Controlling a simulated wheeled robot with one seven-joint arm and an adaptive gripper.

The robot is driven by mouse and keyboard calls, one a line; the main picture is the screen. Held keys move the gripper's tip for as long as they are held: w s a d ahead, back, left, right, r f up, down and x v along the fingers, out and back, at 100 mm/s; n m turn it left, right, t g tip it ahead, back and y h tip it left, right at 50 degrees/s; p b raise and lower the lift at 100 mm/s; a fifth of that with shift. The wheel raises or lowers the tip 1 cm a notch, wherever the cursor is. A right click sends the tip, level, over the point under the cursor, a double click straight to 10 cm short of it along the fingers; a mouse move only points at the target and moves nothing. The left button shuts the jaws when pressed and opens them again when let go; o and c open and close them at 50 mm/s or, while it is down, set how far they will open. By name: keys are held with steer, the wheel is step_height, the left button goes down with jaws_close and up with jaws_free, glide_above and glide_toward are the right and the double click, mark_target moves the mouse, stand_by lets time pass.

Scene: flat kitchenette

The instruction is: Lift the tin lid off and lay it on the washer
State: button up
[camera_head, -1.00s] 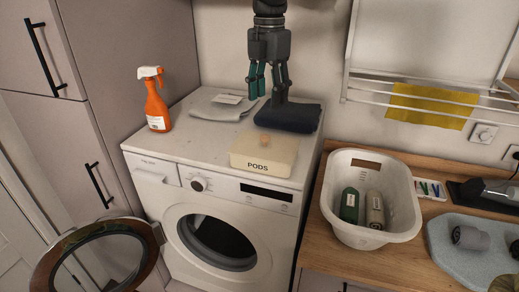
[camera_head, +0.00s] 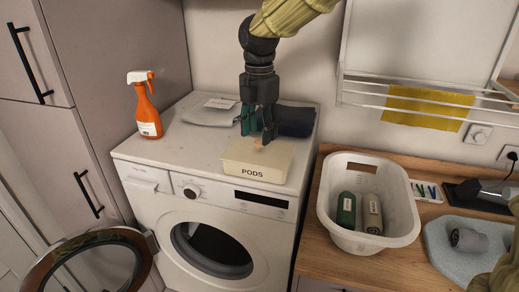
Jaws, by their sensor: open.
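The cream tin (camera_head: 254,172) marked PODS stands on top of the white washer (camera_head: 165,154), near its front right. Its pale lid (camera_head: 277,156) is on it, with a small orange-brown knob (camera_head: 259,143) in the middle. My gripper (camera_head: 257,138) points down over the tin, its fingers open on both sides of the knob's position. From this view I cannot tell whether a finger touches the knob. The gripper hides part of the lid's back.
An orange spray bottle (camera_head: 147,108) and a folded grey cloth (camera_head: 208,115) are on the washer's left and back. A dark folded towel (camera_head: 296,121) lies behind the tin. A white basket (camera_head: 397,235) with two bottles stands on the counter at right. The washer's front left top is clear.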

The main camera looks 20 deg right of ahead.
mark_target(259, 141)
step_height(259, 141, down, 3)
steer(key=shift+w+f+p, duration=0.15)
steer(key=shift+p, duration=0.35)
steer(key=shift+d+f, duration=0.1)
steer(key=shift+f, duration=0.2)
jaws_close()
